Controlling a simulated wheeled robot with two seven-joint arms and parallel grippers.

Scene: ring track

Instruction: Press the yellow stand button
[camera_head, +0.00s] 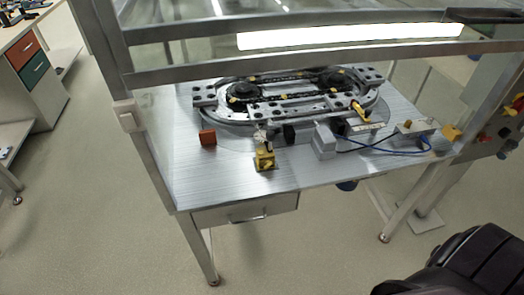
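A small yellow stand (264,160) rests near the front edge of the metal table (320,176), left of the table's middle. A small light-coloured part rises above it; its detail is too small to tell whether it is a button. A second yellow block (451,132) shows at the table's right end, beside the control panel. Neither of my grippers is in view, and nothing touches the yellow stand.
An oval ring track (290,94) fills the table's back. Blue cables (395,151) lie at right. A metal frame bar (300,66) crosses above the table.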

